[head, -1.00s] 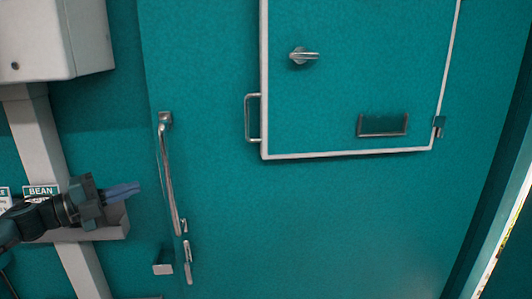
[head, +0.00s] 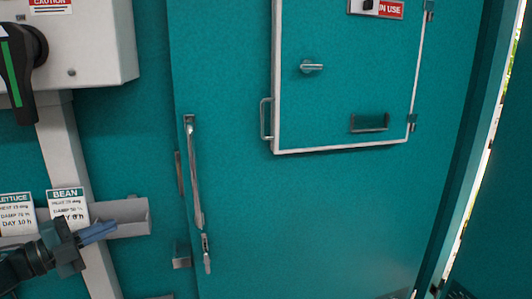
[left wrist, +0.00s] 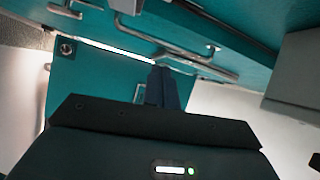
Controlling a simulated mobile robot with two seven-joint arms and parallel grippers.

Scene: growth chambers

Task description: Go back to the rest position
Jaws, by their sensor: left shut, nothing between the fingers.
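My left gripper (head: 98,233) is at the lower left of the head view, shut and empty, its fingers pointing right. It is in front of a grey ledge with cards and to the left of the teal chamber door (head: 300,210). In the left wrist view, its two dark fingers (left wrist: 162,88) are together with nothing between them. The door's long metal handle (head: 194,175) is to the right of the gripper, apart from it in the picture. My right gripper is out of view.
A grey box with a black switch handle (head: 18,70) is at the upper left. Cards marked LETTUCE (head: 17,212) and BEAN (head: 68,208) stand on the ledge (head: 135,218). A small white-framed hatch (head: 345,90) is on the door. A bright gap (head: 478,170) runs down the right side.

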